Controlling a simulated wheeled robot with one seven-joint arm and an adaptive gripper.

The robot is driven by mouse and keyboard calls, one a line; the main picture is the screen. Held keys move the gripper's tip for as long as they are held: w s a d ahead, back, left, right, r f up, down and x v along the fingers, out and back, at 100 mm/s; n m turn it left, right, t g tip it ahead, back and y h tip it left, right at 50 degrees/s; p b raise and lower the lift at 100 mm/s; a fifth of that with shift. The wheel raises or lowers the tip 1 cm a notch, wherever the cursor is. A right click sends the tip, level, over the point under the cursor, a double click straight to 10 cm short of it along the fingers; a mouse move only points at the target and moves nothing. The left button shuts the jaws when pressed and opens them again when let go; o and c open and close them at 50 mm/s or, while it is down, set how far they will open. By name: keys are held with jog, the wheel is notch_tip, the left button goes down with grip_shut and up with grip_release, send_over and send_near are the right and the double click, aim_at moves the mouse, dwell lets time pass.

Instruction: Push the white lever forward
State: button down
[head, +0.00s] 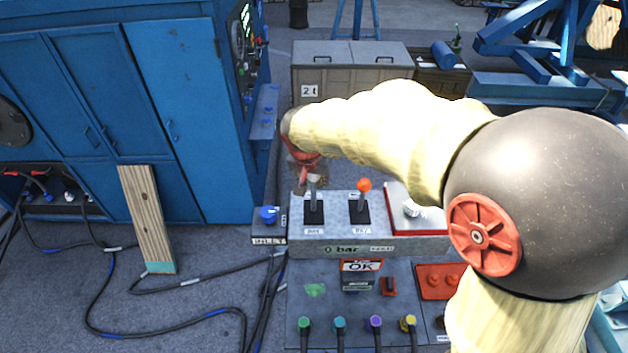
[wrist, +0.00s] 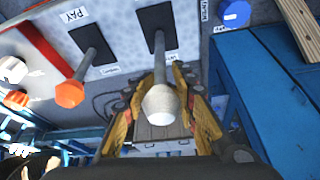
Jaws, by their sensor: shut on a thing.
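The white lever (head: 314,183) stands in a black slot on the left of the grey control panel (head: 340,212). In the wrist view its white knob (wrist: 165,104) sits between the yellow fingers of my gripper (wrist: 167,98). In the head view my gripper (head: 303,178) is small and partly hidden beside the lever top. The lever's slot (wrist: 157,27) shows behind its shaft in the wrist view.
An orange-knobbed lever (head: 364,187) stands right of the white one, close by. A blue knob (head: 268,214) is on the left. A blue cabinet (head: 185,100) stands further left. Cables (head: 215,313) lie on the floor. A wooden plank (head: 146,215) leans on the cabinet.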

jog(key=shift+w+r+g+p, duration=0.35)
jog(key=shift+w+p, duration=0.2)
jog(key=shift+p, duration=0.55)
jog(key=shift+g, duration=0.95)
jog(key=w+p, duration=0.1)
jog(key=w, duration=0.1)
jog(key=w+f+p, duration=0.1)
jog(key=w+p, duration=0.1)
jog(key=shift+f, duration=0.2)
jog(key=c, duration=1.5)
grip_release()
jog(key=shift+s+f, duration=0.1)
jog(key=shift+o, duration=0.2)
